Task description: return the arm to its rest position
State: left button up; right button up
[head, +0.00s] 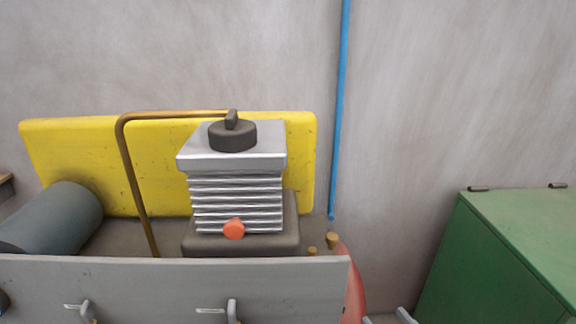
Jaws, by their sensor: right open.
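Only the tips of my right gripper (391,319) show, at the bottom edge of the head view, right of the grey panel. They look like two pale grey bars set apart, open with nothing seen between them. The rest of that gripper and arm is below the picture. My left gripper is not in view.
A compressor with a finned silver block (237,200), black cap and brass pipe (133,175) stands before a yellow panel (75,150). A grey panel (170,285) with hooks is in front. A red rounded part (354,290) is beside it. A green cabinet (500,260) stands right.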

jog(key=s+d+f+g+h+p, duration=0.1)
jog(key=s+f+g+p, duration=0.2)
jog(key=f, duration=0.4)
jog(key=s+d+f+m+g+h+p, duration=0.15)
jog(key=s+f, duration=0.25)
jog(key=f, duration=0.4)
jog(key=s+d+f+n+g+h+p, duration=0.1)
jog(key=s+f+g+p, duration=0.25)
jog(key=f, duration=0.35)
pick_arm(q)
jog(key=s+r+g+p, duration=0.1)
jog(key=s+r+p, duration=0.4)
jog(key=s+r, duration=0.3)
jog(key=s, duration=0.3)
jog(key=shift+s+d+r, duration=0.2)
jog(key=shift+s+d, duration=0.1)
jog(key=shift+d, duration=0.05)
pick_arm(e)
jog(key=s+a+f+g, duration=0.1)
jog(key=s+f+g, duration=0.2)
jog(key=s, duration=0.8)
jog(key=s+a+f+g, duration=0.1)
jog(key=s+f+g, duration=0.2)
jog(key=s, duration=0.9)
jog(key=shift+a+f, duration=0.4)
jog(key=shift+f, duration=0.35)
